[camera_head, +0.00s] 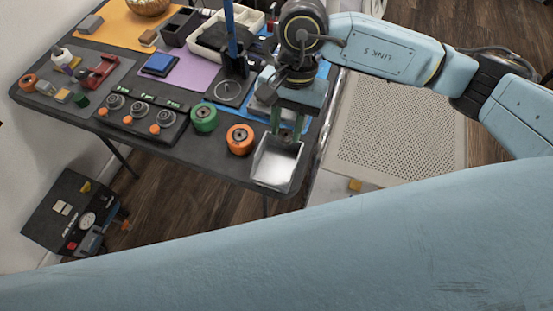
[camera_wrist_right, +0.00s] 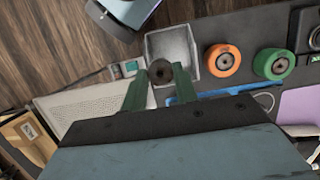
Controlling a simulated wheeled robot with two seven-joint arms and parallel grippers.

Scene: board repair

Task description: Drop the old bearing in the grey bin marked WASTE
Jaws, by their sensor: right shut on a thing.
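The grey bin (camera_head: 270,186) stands at the front right corner of the dark table, open at the top with a pale inside; no WASTE marking is legible. In the right wrist view the bin (camera_wrist_right: 152,46) lies just beyond the fingertips. My right gripper (camera_head: 287,136) points down over the bin's back edge. In the right wrist view its green fingers (camera_wrist_right: 161,76) are shut on a small dark round bearing (camera_wrist_right: 160,71) with a central hole. The bearing overlaps the bin's edge in that view; its height is hard to tell. My left gripper is out of view.
An orange wheel (camera_head: 240,139) and a green wheel (camera_head: 205,117) stand left of the bin. A purple mat (camera_head: 197,72) and trays lie behind. A perforated pale panel (camera_head: 400,125) is at right.

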